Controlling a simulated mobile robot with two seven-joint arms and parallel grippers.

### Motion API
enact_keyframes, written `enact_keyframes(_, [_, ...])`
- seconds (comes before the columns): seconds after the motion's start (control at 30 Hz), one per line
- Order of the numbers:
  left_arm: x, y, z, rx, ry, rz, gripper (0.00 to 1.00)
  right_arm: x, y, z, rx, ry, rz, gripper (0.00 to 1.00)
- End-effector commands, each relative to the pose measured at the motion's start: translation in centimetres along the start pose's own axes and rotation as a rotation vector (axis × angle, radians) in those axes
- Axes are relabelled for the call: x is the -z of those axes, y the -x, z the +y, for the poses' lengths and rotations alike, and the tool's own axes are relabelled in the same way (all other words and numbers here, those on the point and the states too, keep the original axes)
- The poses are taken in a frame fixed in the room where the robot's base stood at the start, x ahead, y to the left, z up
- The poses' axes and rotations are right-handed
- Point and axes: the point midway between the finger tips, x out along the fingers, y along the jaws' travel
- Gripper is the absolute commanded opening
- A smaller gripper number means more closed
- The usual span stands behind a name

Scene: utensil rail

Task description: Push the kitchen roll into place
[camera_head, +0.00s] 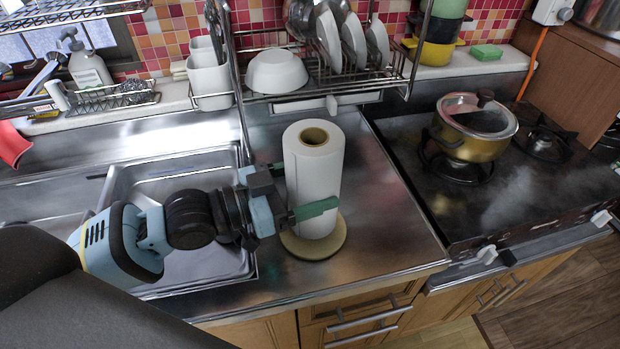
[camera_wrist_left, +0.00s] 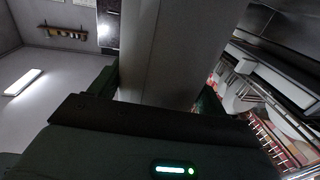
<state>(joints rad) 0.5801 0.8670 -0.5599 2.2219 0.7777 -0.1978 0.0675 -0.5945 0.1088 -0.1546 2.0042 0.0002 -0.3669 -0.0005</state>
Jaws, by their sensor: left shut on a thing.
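The white kitchen roll (camera_head: 314,165) stands upright on a round wooden base (camera_head: 313,245) on the steel counter, right of the sink. In the left wrist view the roll (camera_wrist_left: 178,50) fills the middle as a wide pale column. My left gripper (camera_head: 306,190) reaches in from the left and is shut on the lower half of the roll. One green finger lies across the roll's front; the other is mostly hidden behind it. My right gripper is not in view.
A steel dish rack (camera_head: 330,85) with plates and a white bowl (camera_head: 276,72) stands behind the roll. The stove (camera_head: 540,190) with a lidded golden pot (camera_head: 465,135) is at the right. The sink (camera_head: 200,262) lies under my left arm. Counter right of the roll is clear.

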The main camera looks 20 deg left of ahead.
Motion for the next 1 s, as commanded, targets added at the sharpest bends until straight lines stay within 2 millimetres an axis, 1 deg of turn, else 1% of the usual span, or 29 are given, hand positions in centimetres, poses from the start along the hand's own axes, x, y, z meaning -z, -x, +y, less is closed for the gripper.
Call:
enact_keyframes(0.63, [-2.3, 0.0, 0.0, 0.0, -0.001, 0.0, 0.5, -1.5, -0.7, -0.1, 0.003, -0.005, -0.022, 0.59])
enact_keyframes(0.67, [-2.3, 0.0, 0.0, 0.0, -0.001, 0.001, 0.78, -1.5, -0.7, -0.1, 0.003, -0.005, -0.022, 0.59])
enact_keyframes(0.7, [-2.2, 0.0, 0.0, 0.0, -0.002, 0.001, 0.83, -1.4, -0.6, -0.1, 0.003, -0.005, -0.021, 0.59])
enact_keyframes(0.83, [-2.2, 0.0, 0.0, 0.0, -0.001, 0.001, 1.0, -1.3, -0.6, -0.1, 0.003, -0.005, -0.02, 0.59])
enact_keyframes(1.0, [-2.2, 0.0, 0.0, 0.0, 0.0, -0.001, 1.0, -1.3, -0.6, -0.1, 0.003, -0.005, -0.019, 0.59])
